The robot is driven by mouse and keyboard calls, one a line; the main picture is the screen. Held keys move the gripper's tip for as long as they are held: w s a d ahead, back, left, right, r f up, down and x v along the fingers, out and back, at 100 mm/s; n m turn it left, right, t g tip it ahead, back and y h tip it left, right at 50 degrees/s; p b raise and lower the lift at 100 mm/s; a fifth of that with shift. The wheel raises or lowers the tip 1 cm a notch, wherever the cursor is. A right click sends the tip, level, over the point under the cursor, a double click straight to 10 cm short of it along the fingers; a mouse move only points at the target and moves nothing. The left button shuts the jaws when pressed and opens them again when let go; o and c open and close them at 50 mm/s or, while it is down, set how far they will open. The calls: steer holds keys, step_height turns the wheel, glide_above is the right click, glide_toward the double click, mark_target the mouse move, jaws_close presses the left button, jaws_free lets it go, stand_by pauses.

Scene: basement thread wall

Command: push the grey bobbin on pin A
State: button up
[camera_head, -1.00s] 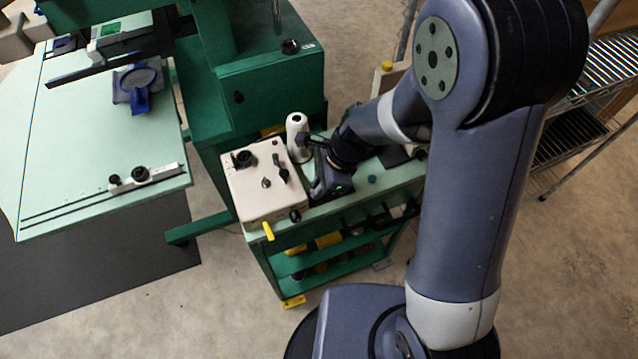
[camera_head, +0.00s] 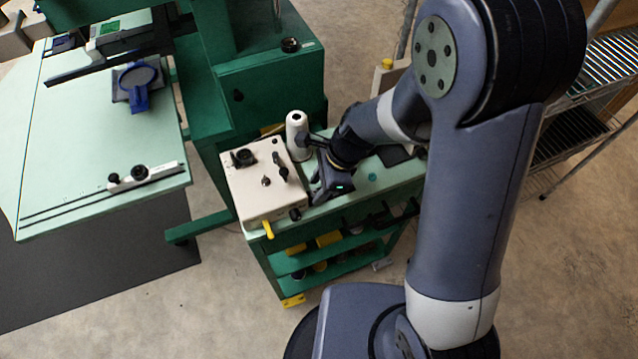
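My gripper (camera_head: 318,190) is low over the green cart's top, right beside the beige box. Its fingers point toward the box's right side and front corner. The fingertips are small and dark here, so I cannot tell whether they are open or hold anything. A white cone-shaped spool (camera_head: 297,133) stands upright behind the box, close to my gripper. The beige box (camera_head: 249,203) has black knobs and a lever on top. I cannot make out a grey bobbin or a pin marked A; my gripper and wrist hide part of the cart top.
The green cart (camera_head: 375,182) has a small teal knob-like part and a dark flat pad on its top, right of my gripper. A yellow handle (camera_head: 268,229) sticks out at the box's front. A green machine (camera_head: 268,85) stands behind, and a pale table (camera_head: 90,150) is at left.

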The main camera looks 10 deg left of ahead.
steer(key=shift+r, duration=0.15)
steer(key=v, duration=1)
steer(key=shift+d+r+p, duration=0.2)
steer(key=shift+p, duration=0.2)
steer(key=shift+w, duration=0.1)
steer(key=x, duration=1.1)
steer(key=shift+b, duration=0.4)
steer(key=shift+r, duration=0.35)
